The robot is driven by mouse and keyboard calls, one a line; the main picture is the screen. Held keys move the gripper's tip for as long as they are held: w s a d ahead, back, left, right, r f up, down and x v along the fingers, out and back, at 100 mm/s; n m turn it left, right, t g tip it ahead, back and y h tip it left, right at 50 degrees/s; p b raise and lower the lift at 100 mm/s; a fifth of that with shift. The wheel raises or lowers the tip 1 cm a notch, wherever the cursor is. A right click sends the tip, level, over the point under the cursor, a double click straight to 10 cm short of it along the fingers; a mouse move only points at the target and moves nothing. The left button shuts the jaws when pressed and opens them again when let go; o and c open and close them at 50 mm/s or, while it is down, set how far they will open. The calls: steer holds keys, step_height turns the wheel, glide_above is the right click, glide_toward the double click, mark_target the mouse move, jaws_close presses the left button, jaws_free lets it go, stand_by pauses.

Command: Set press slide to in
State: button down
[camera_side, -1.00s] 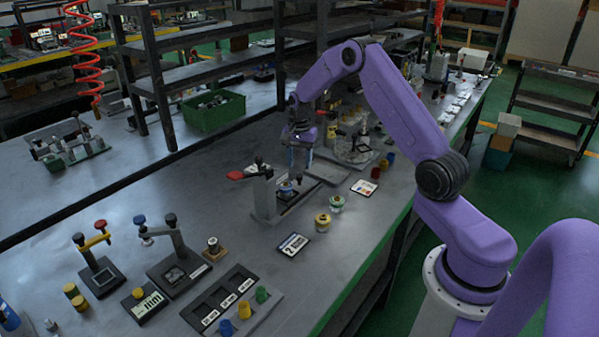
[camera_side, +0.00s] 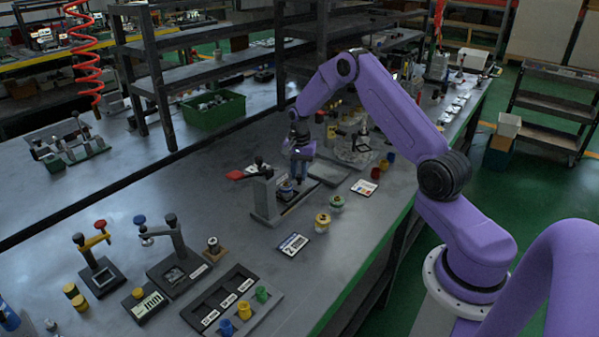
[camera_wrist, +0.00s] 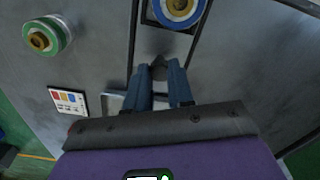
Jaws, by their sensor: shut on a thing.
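The press (camera_side: 264,198) is a grey stand with a red lever handle (camera_side: 236,175) at the left. Its slide (camera_side: 296,203) extends out from the stand's foot to the right, and it also shows in the wrist view as a dark-edged plate (camera_wrist: 147,42). A round blue, white and yellow piece (camera_wrist: 178,8) sits on the slide, and shows small and partly hidden in the side view (camera_side: 287,190). My gripper (camera_side: 301,180) points down at the slide's outer end. In the wrist view its blue fingers (camera_wrist: 159,72) are shut around a small dark knob (camera_wrist: 159,61) at that end.
A green-topped spool (camera_side: 337,203) and a yellow one (camera_side: 322,222) stand right of the press. A colour card (camera_side: 364,187) and another card (camera_side: 293,245) lie flat. A grey plate (camera_side: 328,173) lies behind my gripper. Other fixtures stand at the front left.

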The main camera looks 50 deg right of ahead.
steer(key=shift+a, duration=2.3)
steer(key=c, duration=1)
jaws_free()
steer(key=shift+r, duration=0.25)
step_height(320, 180, up, 17)
